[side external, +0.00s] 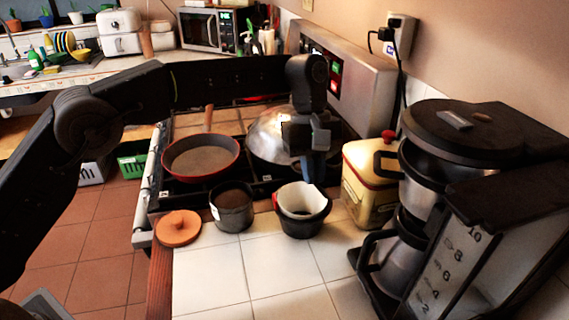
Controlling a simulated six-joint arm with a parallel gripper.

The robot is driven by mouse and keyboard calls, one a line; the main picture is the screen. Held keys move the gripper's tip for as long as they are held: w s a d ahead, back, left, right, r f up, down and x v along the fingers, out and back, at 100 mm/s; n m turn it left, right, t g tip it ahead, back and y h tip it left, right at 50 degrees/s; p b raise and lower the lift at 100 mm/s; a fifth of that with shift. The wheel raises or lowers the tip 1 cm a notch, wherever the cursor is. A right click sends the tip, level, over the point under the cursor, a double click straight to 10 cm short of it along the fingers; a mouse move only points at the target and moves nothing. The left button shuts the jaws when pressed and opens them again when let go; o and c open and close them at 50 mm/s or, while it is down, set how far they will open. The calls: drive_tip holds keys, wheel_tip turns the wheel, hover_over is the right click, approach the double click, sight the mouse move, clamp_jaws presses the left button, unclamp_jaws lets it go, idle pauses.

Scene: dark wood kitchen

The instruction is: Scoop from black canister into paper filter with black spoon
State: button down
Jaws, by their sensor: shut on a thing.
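The black canister (233,217) stands open on the white tiled counter, with brown contents showing inside. Right of it, the white paper filter (294,196) sits in a black holder (303,229) with a red part at its left rim. A small dark patch shows inside the filter. My gripper (314,176) points down above the rear right part of the filter. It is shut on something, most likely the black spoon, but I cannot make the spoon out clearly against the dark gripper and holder.
An orange lid (178,228) lies left of the canister. A red-rimmed pan (200,157) and a silver dome (268,136) are on the stove behind. A cream tin (370,184) and a coffee machine (455,170) stand close on the right. The front tiles are clear.

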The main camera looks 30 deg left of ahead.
drive_tip(key=shift+d, duration=0.2)
drive_tip(key=shift+s+a+f+n+t+h, duration=0.1)
drive_tip(key=shift+s+a+f+t+h, duration=0.15)
drive_tip(key=shift+f+t+h, duration=0.7)
drive_tip(key=shift+s+a+f+n+t+h, duration=0.15)
drive_tip(key=shift+s+f+t+h, duration=0.2)
drive_tip(key=shift+t+h, duration=1.1)
drive_tip(key=shift+s+a+f+n+t+h, duration=0.1)
drive_tip(key=shift+s+a+f+t+h, duration=0.15)
drive_tip(key=shift+f+t+h, duration=0.7)
drive_tip(key=shift+r+t+h, duration=0.2)
drive_tip(key=shift+t+h, duration=0.15)
drive_tip(key=shift+t, duration=0.4)
drive_tip(key=shift+w+r+g, duration=0.1)
drive_tip(key=shift+r+g, duration=0.05)
drive_tip(key=shift+g, duration=0.15)
drive_tip(key=g+y, duration=0.1)
drive_tip(key=r+g+y, duration=0.1)
drive_tip(key=g+y, duration=0.1)
drive_tip(key=w+d+g+y, duration=0.1)
drive_tip(key=g, duration=0.1)
drive_tip(key=shift+w+r+y, duration=0.1)
drive_tip(key=shift+r+y, duration=0.2)
drive_tip(key=shift+y, duration=0.1)
drive_tip(key=shift+w+d+r+g+y, duration=0.1)
drive_tip(key=shift+r+g+y, duration=0.45)
drive_tip(key=shift+g+y, duration=0.1)
drive_tip(key=shift+w+d+r+g+y, duration=0.1)
drive_tip(key=shift+r+g+y, duration=0.45)
drive_tip(key=shift+g+y, duration=0.1)
